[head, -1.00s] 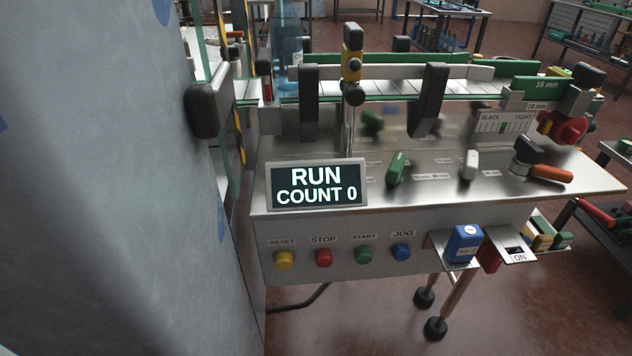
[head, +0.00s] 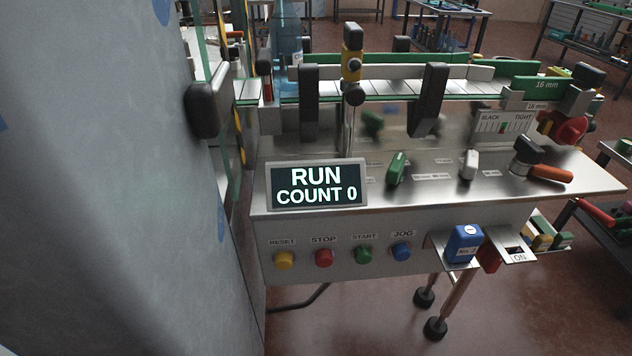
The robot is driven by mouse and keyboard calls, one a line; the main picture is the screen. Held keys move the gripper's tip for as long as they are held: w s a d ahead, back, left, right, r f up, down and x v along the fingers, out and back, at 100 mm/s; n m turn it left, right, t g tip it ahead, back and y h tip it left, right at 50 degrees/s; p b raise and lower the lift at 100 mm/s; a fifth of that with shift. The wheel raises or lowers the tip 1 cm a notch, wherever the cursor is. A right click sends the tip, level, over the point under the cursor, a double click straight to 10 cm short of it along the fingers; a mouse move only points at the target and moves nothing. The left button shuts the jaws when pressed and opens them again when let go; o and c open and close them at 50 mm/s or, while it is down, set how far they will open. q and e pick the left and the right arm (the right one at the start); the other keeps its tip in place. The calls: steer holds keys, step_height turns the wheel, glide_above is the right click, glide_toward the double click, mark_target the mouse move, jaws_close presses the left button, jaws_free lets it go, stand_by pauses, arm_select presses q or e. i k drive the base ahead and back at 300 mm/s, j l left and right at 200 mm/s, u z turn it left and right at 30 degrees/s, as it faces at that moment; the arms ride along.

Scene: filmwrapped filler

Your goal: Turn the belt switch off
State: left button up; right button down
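The machine's metal panel (head: 440,192) fills the middle and right of the head view. On its sloped top stand a green switch lever (head: 397,169) and a white switch lever (head: 469,165). Their small labels are too blurred to read, so I cannot tell which one is the belt switch. The display (head: 316,185) reads "RUN" and "COUNT 0". At the lower right, a small plate (head: 519,255) reads "ON", with a red part (head: 491,260) beside it. Neither of my grippers is in view.
The front face has yellow RESET (head: 283,260), red STOP (head: 324,257), green START (head: 364,254) and blue JOG (head: 401,251) buttons. A blue box (head: 465,244) sits to their right. An orange-handled lever (head: 549,173) is at the panel's right. A large grey surface (head: 100,200) blocks the left.

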mark_target(491, 259)
steer(key=z, duration=1.35)
